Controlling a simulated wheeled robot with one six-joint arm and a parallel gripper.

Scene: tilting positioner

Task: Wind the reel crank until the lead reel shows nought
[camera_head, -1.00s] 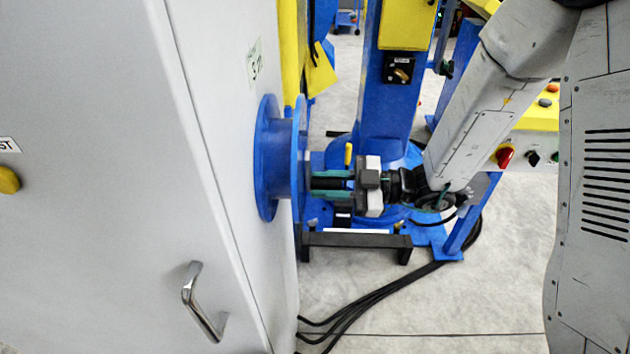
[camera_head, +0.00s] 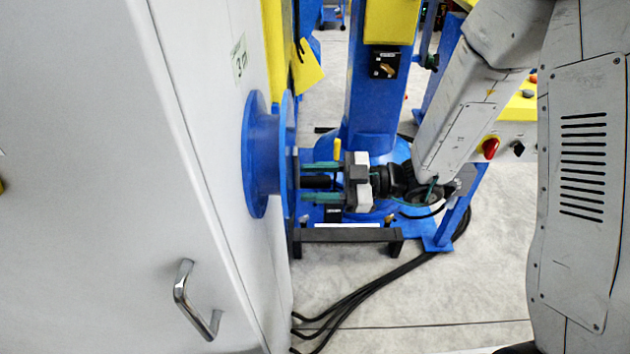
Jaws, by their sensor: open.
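The blue lead reel (camera_head: 263,154) is mounted on the side of the grey cabinet, its flanges seen nearly edge-on. A black crank handle (camera_head: 316,182) sticks out to the right from the reel's near side. My gripper (camera_head: 306,182) points left at the reel, its green fingers above and below the handle. The fingers are open, with a gap to the handle on both sides. The crank arm is hidden or too edge-on to make out. A label (camera_head: 240,58) on the cabinet side above the reel seems to read "3 m".
The grey cabinet (camera_head: 110,180) fills the left, with a metal door handle (camera_head: 190,299). A blue column (camera_head: 373,95) stands behind my gripper. A low black stand (camera_head: 346,236) is below it, and black cables (camera_head: 375,290) cross the floor. A yellow control box (camera_head: 517,108) is at right.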

